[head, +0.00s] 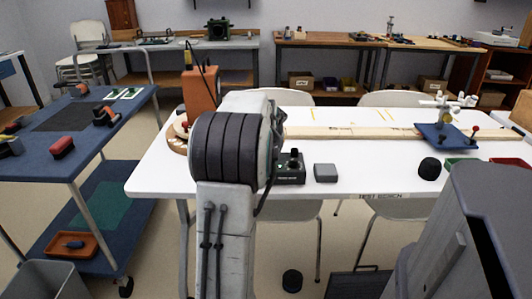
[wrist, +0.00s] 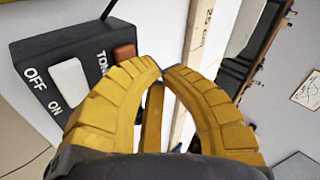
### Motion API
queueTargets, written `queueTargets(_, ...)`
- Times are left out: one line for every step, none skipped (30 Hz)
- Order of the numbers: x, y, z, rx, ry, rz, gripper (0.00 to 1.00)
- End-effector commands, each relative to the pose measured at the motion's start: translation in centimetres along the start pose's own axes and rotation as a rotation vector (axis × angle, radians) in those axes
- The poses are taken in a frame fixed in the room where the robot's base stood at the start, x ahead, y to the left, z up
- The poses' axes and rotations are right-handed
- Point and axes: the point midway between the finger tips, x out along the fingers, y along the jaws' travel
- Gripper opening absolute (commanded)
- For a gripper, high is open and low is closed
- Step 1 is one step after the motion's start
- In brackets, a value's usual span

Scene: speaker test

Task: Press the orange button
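The orange button (wrist: 124,52) shows in the wrist view, at the edge of a dark box (wrist: 42,50). The box has a white switch (wrist: 70,76) marked OFF and ON, and lettering that begins "TON" by the button. My gripper (wrist: 163,72) has yellow ribbed fingers whose tips meet or nearly meet, with nothing seen held in them. The tips are to the right of the button and a little below it in the picture. I cannot tell whether the left finger touches the box. In the head view my arm hides the gripper, and I cannot make out the button.
In the head view a white table (head: 350,180) carries a tall orange case (head: 200,90), a small black device (head: 290,170), a grey block (head: 325,173), a long wooden board (head: 370,132) and a blue fixture (head: 438,136). A blue cart (head: 75,150) stands at the left.

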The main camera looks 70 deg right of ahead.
Motion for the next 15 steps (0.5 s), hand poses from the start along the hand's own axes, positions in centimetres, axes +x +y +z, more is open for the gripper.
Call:
queueTargets(-0.1, -0.1, 0.0, 0.0, 0.0, 0.0, 0.0)
queueTargets(-0.1, -0.1, 0.0, 0.0, 0.0, 0.0, 0.0)
queueTargets(-0.2, -0.2, -0.1, 0.0, 0.0, 0.0, 0.0)
queueTargets(-0.3, -0.3, -0.1, 0.0, 0.0, 0.0, 0.0)
queueTargets(-0.4, -0.4, -0.1, 0.0, 0.0, -0.001, 0.0)
queueTargets(-0.6, -0.6, -0.2, 0.0, 0.0, -0.001, 0.0)
queueTargets(-0.7, -0.7, -0.3, 0.0, 0.0, -0.001, 0.0)
queueTargets(-0.9, -0.8, -0.3, 0.0, 0.0, -0.001, 0.0)
queueTargets(-1.1, -1.1, -0.4, 0.0, 0.001, -0.001, 0.0)
queueTargets(-1.3, -1.2, -0.5, 0.0, 0.001, -0.001, 0.0)
queueTargets(-1.5, -1.4, -0.6, 0.0, 0.001, -0.001, 0.0)
queueTargets(-1.7, -1.6, -0.7, 0.0, 0.001, -0.001, 0.0)
queueTargets(-1.9, -1.8, -0.7, 0.0, 0.001, -0.001, 0.0)
queueTargets(-2.1, -2.0, -0.8, 0.0, 0.0, -0.001, 0.0)
queueTargets(-2.3, -2.2, -0.9, 0.0, 0.0, -0.001, 0.0)
